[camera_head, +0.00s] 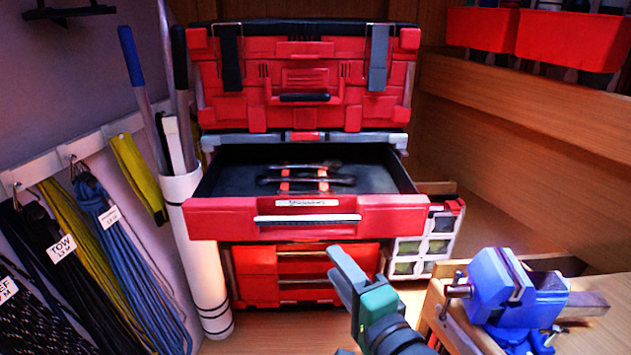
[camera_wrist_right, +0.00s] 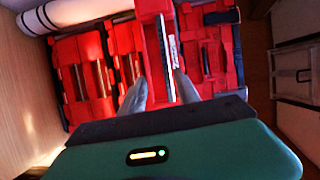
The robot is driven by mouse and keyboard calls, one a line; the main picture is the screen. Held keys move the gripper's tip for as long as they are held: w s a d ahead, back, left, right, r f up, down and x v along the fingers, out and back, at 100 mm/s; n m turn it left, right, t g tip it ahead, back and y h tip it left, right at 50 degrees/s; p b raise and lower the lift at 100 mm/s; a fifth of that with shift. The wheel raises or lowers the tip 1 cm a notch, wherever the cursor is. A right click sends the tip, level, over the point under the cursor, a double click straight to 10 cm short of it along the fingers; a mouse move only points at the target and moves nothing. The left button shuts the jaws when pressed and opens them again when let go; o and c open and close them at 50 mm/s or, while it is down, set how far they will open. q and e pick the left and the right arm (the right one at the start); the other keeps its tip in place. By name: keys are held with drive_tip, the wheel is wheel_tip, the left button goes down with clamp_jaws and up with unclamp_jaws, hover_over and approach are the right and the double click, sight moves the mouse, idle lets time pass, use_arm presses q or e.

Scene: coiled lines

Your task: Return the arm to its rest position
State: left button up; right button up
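My right gripper (camera_head: 350,275) is in the lower middle of the head view, in front of the red tool chest (camera_head: 300,80). In the right wrist view its two grey fingers (camera_wrist_right: 160,85) are spread apart with nothing held between them. Beyond the fingers is the open drawer (camera_head: 290,215) of the chest, pulled out, with a dark liner. Several red-and-black tools (camera_head: 305,180) lie inside it. In the head view the gripper is below and in front of the drawer's handle, seemingly apart from it. My left gripper is not in view.
A blue vise (camera_head: 510,290) stands on a wooden bench at the lower right. A white tube (camera_head: 200,250) holding long poles stands left of the chest. Coiled lines (camera_head: 110,235) hang on the left wall. Red bins (camera_head: 570,40) sit on a shelf at the upper right.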

drive_tip(key=s+d+f+n+g+h+p, duration=0.2)
drive_tip(key=d+f+n+g+h+p, duration=0.15)
drive_tip(key=d+f, duration=0.35)
drive_tip(key=s+d+f+n+g+h+p, duration=0.3)
drive_tip(key=d+f+n+g+p, duration=0.15)
drive_tip(key=f, duration=0.35)
drive_tip(key=s+d+f+n+g, duration=0.3)
drive_tip(key=s+f+n+g, duration=0.2)
drive_tip(key=s, duration=0.3)
drive_tip(key=shift+s+f+g+p, duration=0.35)
drive_tip(key=shift+s+g+p, duration=0.05)
drive_tip(key=shift+p, duration=0.05)
drive_tip(key=shift+a+r, duration=0.1)
drive_tip(key=shift+a, duration=0.15)
drive_tip(key=shift+r, duration=0.1)
